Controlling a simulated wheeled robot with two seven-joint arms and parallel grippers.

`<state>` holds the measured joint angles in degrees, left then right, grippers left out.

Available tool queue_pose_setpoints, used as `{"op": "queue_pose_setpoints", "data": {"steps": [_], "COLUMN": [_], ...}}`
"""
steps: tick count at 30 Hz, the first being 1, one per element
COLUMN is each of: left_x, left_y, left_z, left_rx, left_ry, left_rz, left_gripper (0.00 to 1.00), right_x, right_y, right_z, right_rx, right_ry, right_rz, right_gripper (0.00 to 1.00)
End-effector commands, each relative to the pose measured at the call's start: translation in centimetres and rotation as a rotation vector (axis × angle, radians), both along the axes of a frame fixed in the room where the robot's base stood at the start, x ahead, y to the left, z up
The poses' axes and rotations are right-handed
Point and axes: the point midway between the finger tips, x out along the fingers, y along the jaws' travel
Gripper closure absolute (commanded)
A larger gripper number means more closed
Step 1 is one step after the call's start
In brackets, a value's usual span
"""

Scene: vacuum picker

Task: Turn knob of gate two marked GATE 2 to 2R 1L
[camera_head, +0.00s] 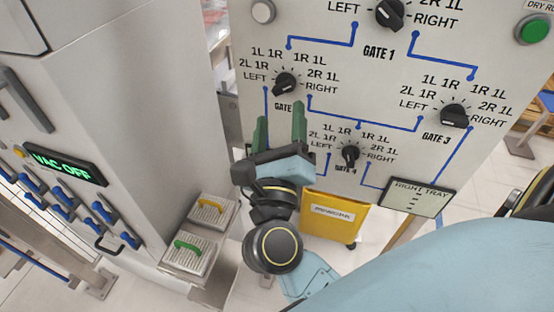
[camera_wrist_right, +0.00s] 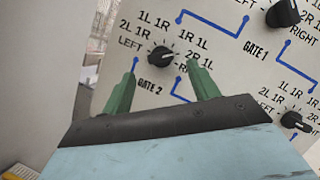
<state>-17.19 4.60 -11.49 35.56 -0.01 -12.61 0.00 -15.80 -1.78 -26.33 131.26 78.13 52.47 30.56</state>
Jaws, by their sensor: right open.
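The black GATE 2 knob (camera_head: 285,83) is on the grey panel, ringed by tick marks and the labels LEFT, 2L 1R, 1L 1R, 1R 1L, 2R 1L and RIGHT. It also shows in the right wrist view (camera_wrist_right: 160,59). Which label its pointer marks is too small to tell surely. My right gripper (camera_head: 281,114) is open and empty, its green fingers pointing up just below the knob in the head view. In the wrist view the fingertips (camera_wrist_right: 161,72) stand on either side below the knob, apart from it. One finger partly covers the GATE 2 label. My left gripper is out of view.
Knobs for GATE 1 (camera_head: 390,14), GATE 3 (camera_head: 453,115) and GATE 4 (camera_head: 349,153) sit on the same panel, joined by blue lines. A RIGHT TRAY display (camera_head: 418,197) and a yellow bin (camera_head: 336,215) are below. A grey cabinet with a VAC OFF display (camera_head: 66,164) stands left.

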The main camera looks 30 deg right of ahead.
Motion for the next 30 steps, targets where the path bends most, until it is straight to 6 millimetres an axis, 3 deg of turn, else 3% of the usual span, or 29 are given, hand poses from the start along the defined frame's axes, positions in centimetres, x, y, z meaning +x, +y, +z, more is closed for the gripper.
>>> {"op": "queue_pose_setpoints", "data": {"steps": [6,12,30], "left_x": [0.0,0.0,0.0], "left_y": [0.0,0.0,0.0], "left_z": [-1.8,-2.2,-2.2], "left_rx": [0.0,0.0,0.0], "left_ry": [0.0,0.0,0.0], "left_rz": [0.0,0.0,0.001], "left_gripper": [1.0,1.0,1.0], "right_x": [-3.5,-5.1,-5.3], "right_y": [2.5,3.7,3.9], "right_z": [-1.7,-2.2,-2.2], "right_rx": [0.002,0.001,-0.002], "right_ry": [0.004,0.001,0.001], "right_rz": [0.0,0.0,0.0], "right_gripper": [0.4,0.4,0.4]}}
